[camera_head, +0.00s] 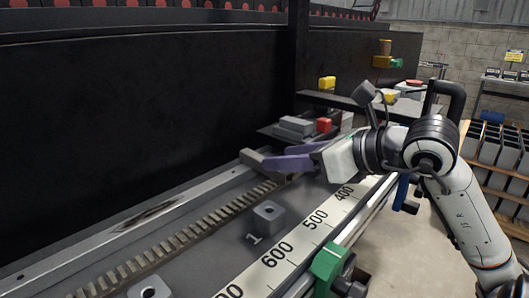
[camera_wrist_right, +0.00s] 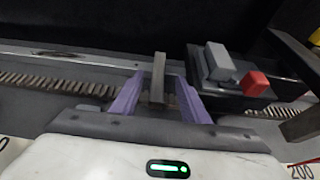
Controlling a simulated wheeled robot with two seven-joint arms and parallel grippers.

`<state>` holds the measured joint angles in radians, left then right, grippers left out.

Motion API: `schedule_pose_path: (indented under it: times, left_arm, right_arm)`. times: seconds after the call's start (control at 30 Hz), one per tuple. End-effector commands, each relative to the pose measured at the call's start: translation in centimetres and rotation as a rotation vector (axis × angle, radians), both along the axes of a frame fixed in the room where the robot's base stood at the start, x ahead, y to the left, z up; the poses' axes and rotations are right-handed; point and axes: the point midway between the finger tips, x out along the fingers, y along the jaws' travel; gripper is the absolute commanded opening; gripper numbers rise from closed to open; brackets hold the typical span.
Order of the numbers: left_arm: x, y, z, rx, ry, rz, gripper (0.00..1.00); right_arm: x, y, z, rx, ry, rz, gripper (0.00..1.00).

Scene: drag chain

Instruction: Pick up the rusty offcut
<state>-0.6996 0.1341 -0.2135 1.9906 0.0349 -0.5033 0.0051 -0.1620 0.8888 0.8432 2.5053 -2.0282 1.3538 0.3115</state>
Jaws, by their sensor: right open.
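A grey-brown bar, which looks like the offcut (camera_wrist_right: 158,68), lies between the fingers in the right wrist view. Its rust is hard to make out. In the head view its end (camera_head: 250,157) shows just past the fingertips, by the toothed rack. My right gripper (camera_head: 277,158) reaches in from the right, low over the machine bed. Its purple fingers are open, one on each side of the bar in the right wrist view, with small gaps visible. My left gripper is not in view.
A grey block (camera_head: 296,125) and a red block (camera_head: 323,125) sit on a dark carriage just beyond the gripper. The toothed rack (camera_head: 190,232) and numbered scale (camera_head: 297,240) run along the bed. A black wall rises behind.

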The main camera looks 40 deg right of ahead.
Motion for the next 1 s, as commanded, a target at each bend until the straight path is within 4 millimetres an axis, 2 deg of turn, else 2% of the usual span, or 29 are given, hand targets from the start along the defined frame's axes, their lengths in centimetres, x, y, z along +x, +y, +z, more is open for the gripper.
schedule_pose_path:
  times: [0.17, 0.5, 0.8, 1.0]
  left_arm:
    - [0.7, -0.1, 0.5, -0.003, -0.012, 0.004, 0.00]
    - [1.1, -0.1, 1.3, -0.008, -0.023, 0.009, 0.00]
    - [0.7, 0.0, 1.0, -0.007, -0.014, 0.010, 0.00]
    - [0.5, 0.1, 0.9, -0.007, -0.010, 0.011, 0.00]
  right_arm:
    - [0.7, 0.2, -0.4, -0.002, 0.002, 0.001, 0.41]
    - [4.5, 0.6, -2.0, -0.002, 0.001, 0.001, 0.41]
    - [4.9, 0.7, -2.2, 0.000, -0.001, 0.001, 0.41]
    - [4.8, 0.7, -2.2, 0.000, -0.001, 0.001, 0.08]
